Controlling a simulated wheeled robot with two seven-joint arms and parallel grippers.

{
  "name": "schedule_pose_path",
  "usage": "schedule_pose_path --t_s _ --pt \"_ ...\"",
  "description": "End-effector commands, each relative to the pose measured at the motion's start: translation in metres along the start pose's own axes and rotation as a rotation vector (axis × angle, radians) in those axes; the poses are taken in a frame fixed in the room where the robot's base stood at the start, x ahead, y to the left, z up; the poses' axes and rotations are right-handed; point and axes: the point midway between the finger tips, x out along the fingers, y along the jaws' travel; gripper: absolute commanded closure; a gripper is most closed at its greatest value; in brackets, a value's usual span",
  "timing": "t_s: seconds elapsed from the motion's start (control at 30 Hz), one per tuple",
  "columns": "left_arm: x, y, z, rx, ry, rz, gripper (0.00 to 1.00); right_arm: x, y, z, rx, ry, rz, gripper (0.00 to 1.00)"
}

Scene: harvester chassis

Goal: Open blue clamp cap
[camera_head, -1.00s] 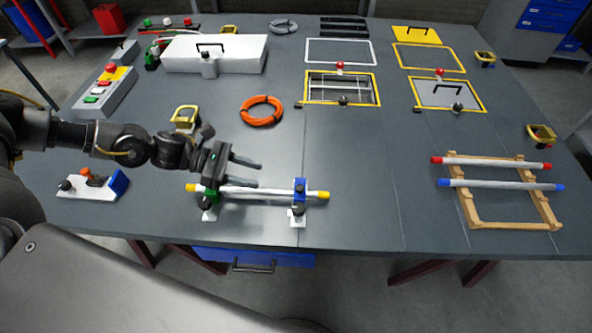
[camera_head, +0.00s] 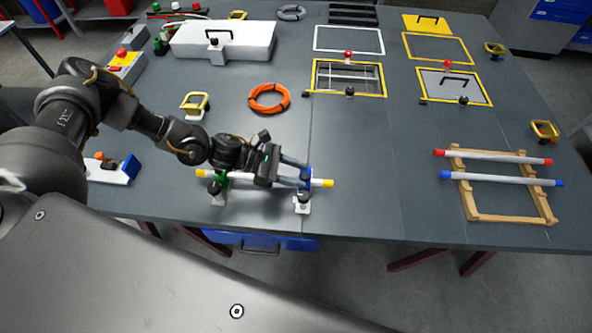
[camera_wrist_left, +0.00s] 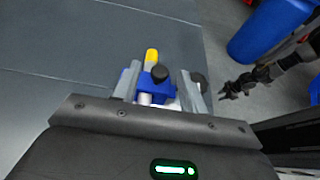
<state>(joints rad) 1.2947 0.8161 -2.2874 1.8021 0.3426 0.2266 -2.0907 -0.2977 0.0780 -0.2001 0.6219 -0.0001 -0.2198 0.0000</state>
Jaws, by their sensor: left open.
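The blue clamp cap (camera_head: 305,176) sits at the right end of a white rod with yellow ends (camera_head: 322,183), above a white foot. In the left wrist view the blue cap (camera_wrist_left: 155,88) with its black knob lies between the fingers of my left gripper (camera_wrist_left: 160,85). The fingers are apart, one on each side of it; contact cannot be told. In the head view my left gripper (camera_head: 298,174) reaches the cap from the left. A green clamp (camera_head: 218,181) holds the rod's left end.
An orange cable ring (camera_head: 268,98) and a yellow-framed opening (camera_head: 348,92) lie behind. A wooden rack (camera_head: 508,219) with two white rods stands at the right. The table between clamp and rack is clear.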

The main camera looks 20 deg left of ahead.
Motion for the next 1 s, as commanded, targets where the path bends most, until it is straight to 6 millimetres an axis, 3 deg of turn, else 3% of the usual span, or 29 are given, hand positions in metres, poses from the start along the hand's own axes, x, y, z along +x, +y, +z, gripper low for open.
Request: schedule_pose_path --t_s 0.23,0.57,0.83,1.0 --pt "0.0 0.0 0.0 0.0 0.0 0.0 0.59 0.0 0.003 0.003 -0.001 -0.004 0.003 0.64" --pt "0.0 0.0 0.0 0.0 0.0 0.0 1.0 0.0 0.003 0.004 -0.001 -0.005 0.003 0.64" --pt "0.001 0.0 0.0 -0.002 -0.001 -0.003 1.0 0.001 0.002 0.004 -0.001 -0.006 0.003 0.64" --pt "0.012 0.003 0.005 -0.022 -0.003 -0.037 1.0 0.006 0.002 0.007 -0.001 -0.009 0.002 0.64"
